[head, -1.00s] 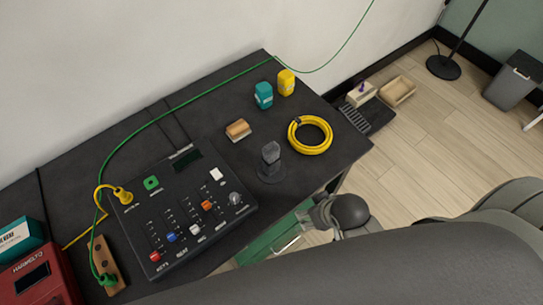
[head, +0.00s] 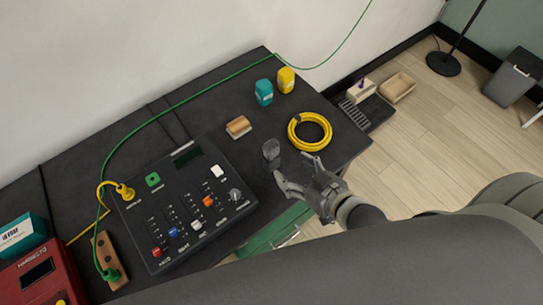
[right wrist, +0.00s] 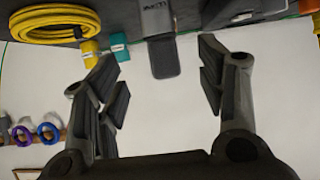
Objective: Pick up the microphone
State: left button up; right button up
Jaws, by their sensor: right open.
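The microphone (head: 271,149) is a small dark grey upright piece standing on the black bench, right of the mixer. Its base is partly hidden by my right gripper (head: 290,168). The right gripper is open and empty, close beside the microphone on its near right side, fingers pointing toward it. In the right wrist view the microphone (right wrist: 164,55) shows upside down at the top centre, between the two spread fingers and beyond them. Neither finger clearly touches it. My left gripper is not in view.
A black mixer (head: 186,205) with coloured knobs lies left of the microphone. A yellow cable coil (head: 294,143) is close on the right. A wooden-topped block (head: 238,126), a teal container (head: 264,92) and a yellow container (head: 286,80) stand behind. A green cable (head: 140,129) crosses the bench.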

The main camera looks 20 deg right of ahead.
aim_at(275, 156)
jog(key=x, duration=0.6)
jog(key=shift+w+a+r+p, duration=0.2)
jog(key=shift+w+p, duration=0.1)
jog(key=shift+p, duration=0.1)
jog(key=x, duration=0.4)
jog(key=shift+w+f+p, duration=0.1)
jog(key=shift+f+p, duration=0.05)
jog(key=shift+p, duration=0.15)
jog(key=c, duration=1.4)
